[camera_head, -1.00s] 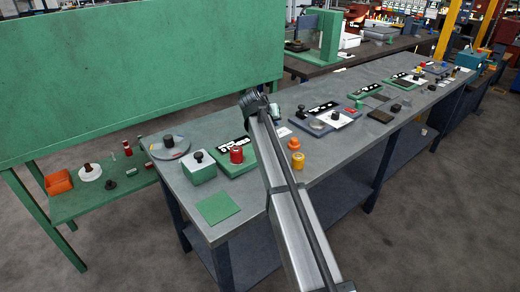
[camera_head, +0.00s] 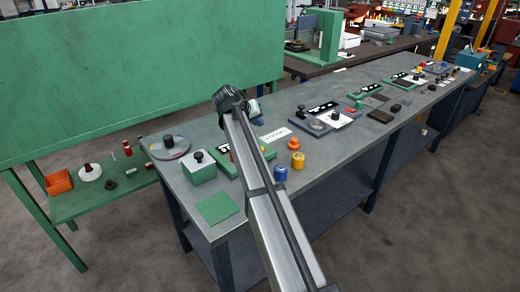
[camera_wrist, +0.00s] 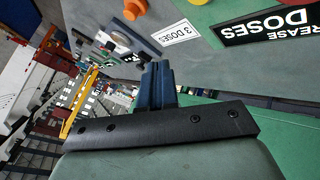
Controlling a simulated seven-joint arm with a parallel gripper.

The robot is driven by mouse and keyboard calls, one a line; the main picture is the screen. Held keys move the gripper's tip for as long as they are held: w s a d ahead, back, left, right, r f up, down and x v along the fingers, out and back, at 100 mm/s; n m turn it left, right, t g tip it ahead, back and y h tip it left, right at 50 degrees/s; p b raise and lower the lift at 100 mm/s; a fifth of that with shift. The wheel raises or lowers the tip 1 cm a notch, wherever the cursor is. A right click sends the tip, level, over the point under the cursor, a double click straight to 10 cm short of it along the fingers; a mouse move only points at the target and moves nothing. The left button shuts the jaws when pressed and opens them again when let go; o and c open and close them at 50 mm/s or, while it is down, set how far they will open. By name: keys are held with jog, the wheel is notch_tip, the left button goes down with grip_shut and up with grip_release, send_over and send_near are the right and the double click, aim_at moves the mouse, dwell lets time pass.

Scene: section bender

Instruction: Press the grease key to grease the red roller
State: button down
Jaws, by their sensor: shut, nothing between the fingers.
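The red roller (camera_head: 233,156) stands on a green base at the near end of the bench, mostly hidden behind my arm in the head view. A black label reading "GREASE DOSES" (camera_wrist: 265,24) and a white card reading "3 DOSES" (camera_wrist: 178,34) show in the wrist view. The card (camera_head: 275,134) also lies right of my arm in the head view. I cannot pick out the grease key. My gripper (camera_wrist: 156,68) is shut and empty, above the bench; in the head view its fingers are small and partly hidden by my wrist.
Blue (camera_head: 281,173), yellow (camera_head: 297,160) and orange (camera_head: 294,143) pieces stand right of my arm. A green box with a black knob (camera_head: 200,172) and a flat green square (camera_head: 217,208) lie left. A round grey tray (camera_head: 168,148) is farther left.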

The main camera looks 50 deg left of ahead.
send_near(263, 147)
jog(key=shift+w+a+f, duration=0.2)
jog(key=shift+w+f, duration=0.2)
jog(key=shift+w, duration=0.35)
jog(key=shift+w+a+f, duration=0.25)
jog(key=shift+w+f, duration=0.15)
jog(key=shift+w, duration=0.35)
jog(key=shift+w+a+f, duration=0.2)
jog(key=shift+w+f, duration=0.25)
jog(key=shift+w, duration=0.25)
jog(key=shift+f, duration=0.15)
dwell(0.3)
jog(key=shift+f, duration=0.3)
jog(key=shift+s+d+f, duration=0.1)
jog(key=shift+d+f, duration=0.05)
jog(key=shift+f, duration=0.25)
jog(key=shift+s+d+f, duration=0.1)
jog(key=shift+d+f, duration=0.05)
jog(key=shift+f, duration=0.25)
dwell(1.0)
jog(key=shift+a+r, duration=0.1)
jog(key=shift+r, duration=0.3)
dwell(0.7)
jog(key=shift+w+a+r, duration=0.1)
jog(key=shift+a+r, duration=0.1)
jog(key=shift+r, duration=0.65)
jog(key=shift+w+r, duration=0.1)
jog(key=shift+r, duration=1.65)
